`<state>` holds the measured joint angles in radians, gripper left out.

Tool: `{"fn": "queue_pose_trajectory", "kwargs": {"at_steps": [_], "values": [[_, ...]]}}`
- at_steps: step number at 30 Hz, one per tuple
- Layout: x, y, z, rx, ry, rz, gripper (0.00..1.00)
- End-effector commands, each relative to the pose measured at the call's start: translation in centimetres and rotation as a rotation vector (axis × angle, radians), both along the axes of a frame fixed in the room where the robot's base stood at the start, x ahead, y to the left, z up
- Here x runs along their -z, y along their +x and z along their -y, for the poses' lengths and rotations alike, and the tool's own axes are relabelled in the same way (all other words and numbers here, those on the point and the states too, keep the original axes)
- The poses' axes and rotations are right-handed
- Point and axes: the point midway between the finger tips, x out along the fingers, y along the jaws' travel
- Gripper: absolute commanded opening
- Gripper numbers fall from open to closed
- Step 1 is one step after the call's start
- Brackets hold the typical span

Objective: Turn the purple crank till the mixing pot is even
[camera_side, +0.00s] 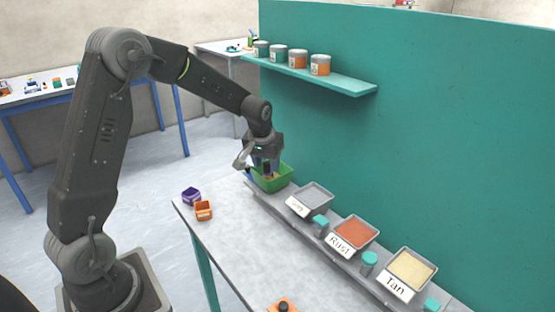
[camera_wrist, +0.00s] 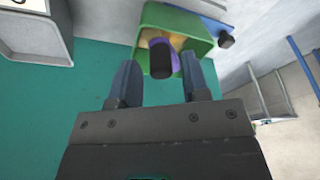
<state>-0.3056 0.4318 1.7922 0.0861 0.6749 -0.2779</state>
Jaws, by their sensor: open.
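The mixing pot (camera_side: 284,179) is a green open box at the far end of the bench, with tan and orange powder inside. In the wrist view the green pot (camera_wrist: 203,22) shows the purple crank (camera_wrist: 176,62) inside it, with a dark upright knob (camera_wrist: 160,60) on it. My gripper (camera_wrist: 158,73) is open, with one finger on each side of the knob; I cannot tell whether either touches it. In the side view my gripper (camera_side: 266,165) hangs over the pot and hides most of the crank.
Trays labelled Grey (camera_side: 316,193), Rust (camera_side: 358,230) and Tan (camera_side: 413,267) line the bench beside teal-lidded jars. A shelf (camera_side: 350,87) with tins is above. The bench middle is clear.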

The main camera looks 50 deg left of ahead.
Motion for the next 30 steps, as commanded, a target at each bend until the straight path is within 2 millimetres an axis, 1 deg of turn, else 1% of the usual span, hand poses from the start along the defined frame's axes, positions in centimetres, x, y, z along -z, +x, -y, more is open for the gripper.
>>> {"fn": "queue_pose_trajectory", "kwargs": {"at_steps": [1, 18, 22, 30], "values": [[-0.6, 0.0, 0.0, 0.0, 0.001, 0.004, 0.43], [-5.8, 0.0, 0.0, -0.001, -0.001, 0.001, 0.43], [-6.4, 0.0, 0.0, -0.001, -0.001, 0.001, 0.43], [-6.4, 0.0, 0.1, 0.0, -0.001, 0.0, 0.43]]}}
